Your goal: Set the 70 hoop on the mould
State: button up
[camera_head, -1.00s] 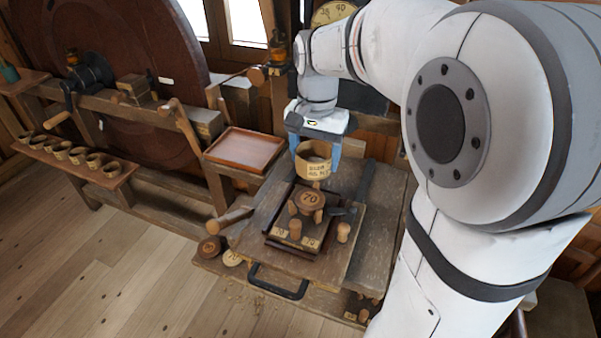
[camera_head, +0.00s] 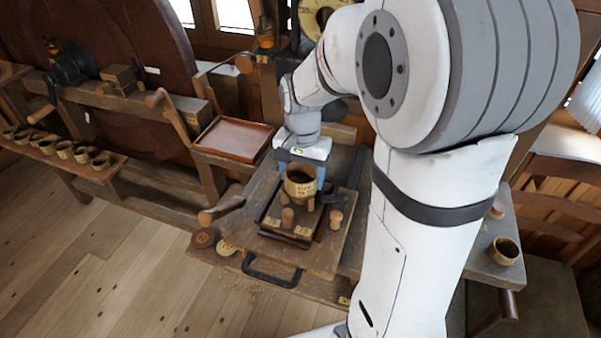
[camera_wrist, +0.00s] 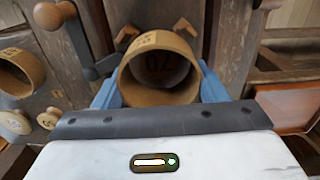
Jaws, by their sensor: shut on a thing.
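The 70 hoop is a light wooden band (camera_head: 299,188) with dark writing, also in the wrist view (camera_wrist: 150,96). My gripper (camera_head: 301,176) is shut on it, with a blue finger on each side of the band in the wrist view (camera_wrist: 160,88). The hoop is level over the mould, hiding most of it in the head view.
A reddish tray (camera_head: 233,139) is on the left. Several small hoops (camera_head: 82,154) line the left shelf, and another hoop (camera_head: 503,251) sits at the right. Round discs (camera_head: 204,238) lie at the lower left.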

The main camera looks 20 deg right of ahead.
jog(key=shift+f, duration=0.3)
jog(key=o, duration=0.9)
jog(key=shift+o, duration=0.2)
jog(key=shift+r, duration=0.1)
notch_tip(320, 180, up, 11)
jog(key=s+f+n+t, duration=0.1)
jog(key=s+f+n, duration=0.1)
jog(key=s, duration=0.5)
jog(key=s+f+n+t, duration=0.2)
jog(key=s+n, duration=0.3)
jog(key=s, duration=0.2)
jog(key=shift+s+a+f, duration=0.25)
jog(key=shift+a, duration=0.05)
